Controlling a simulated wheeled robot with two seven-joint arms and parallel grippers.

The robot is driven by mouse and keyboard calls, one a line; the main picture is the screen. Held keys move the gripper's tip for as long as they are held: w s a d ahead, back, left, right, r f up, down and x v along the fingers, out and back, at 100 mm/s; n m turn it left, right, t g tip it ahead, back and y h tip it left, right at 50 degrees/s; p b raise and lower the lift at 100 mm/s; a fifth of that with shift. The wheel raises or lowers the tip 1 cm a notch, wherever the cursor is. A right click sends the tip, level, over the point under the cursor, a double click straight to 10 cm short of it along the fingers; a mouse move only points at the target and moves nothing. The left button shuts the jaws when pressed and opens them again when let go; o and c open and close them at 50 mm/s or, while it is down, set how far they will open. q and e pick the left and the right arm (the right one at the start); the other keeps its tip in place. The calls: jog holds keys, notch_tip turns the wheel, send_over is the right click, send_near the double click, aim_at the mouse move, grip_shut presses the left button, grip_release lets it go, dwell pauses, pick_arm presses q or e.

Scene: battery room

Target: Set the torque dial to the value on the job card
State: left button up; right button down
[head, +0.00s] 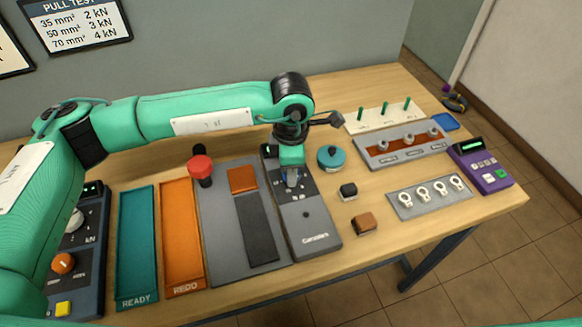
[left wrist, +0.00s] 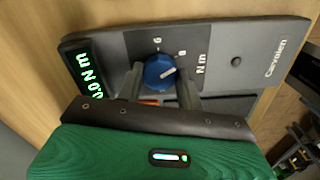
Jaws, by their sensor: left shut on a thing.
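The torque tester is a long grey box (head: 311,222) on the table in the head view. Its blue dial (left wrist: 159,72) shows in the left wrist view, with a white pointer line toward its upper right. Marks like 6 and 8 show beside it; others are hidden. The green display (left wrist: 88,72) seems to read 0.0 N m, though its start is hard to read. My left gripper (left wrist: 161,82) is shut on the dial, one finger on each side; in the head view it (head: 290,180) reaches down onto the box. My right gripper is out of view. I cannot identify a job card.
A red knob on a black post (head: 201,167) stands left of the tester, near teal (head: 137,245) and orange (head: 181,235) trays. A blue round object (head: 331,158) and two small blocks lie to its right. A pull test chart (head: 76,22) hangs on the wall.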

pick_arm(q)
jog(key=o, duration=1)
jog(key=shift+d, duration=0.1)
jog(key=shift+r, duration=0.1)
jog(key=shift+r, duration=0.3)
notch_tip(320, 180, up, 5)
jog(key=shift+f+b, duration=0.15)
jog(key=shift+b, duration=0.4)
notch_tip(320, 180, up, 8)
jog(key=shift+r+b, duration=0.2)
jog(key=shift+b, duration=0.25)
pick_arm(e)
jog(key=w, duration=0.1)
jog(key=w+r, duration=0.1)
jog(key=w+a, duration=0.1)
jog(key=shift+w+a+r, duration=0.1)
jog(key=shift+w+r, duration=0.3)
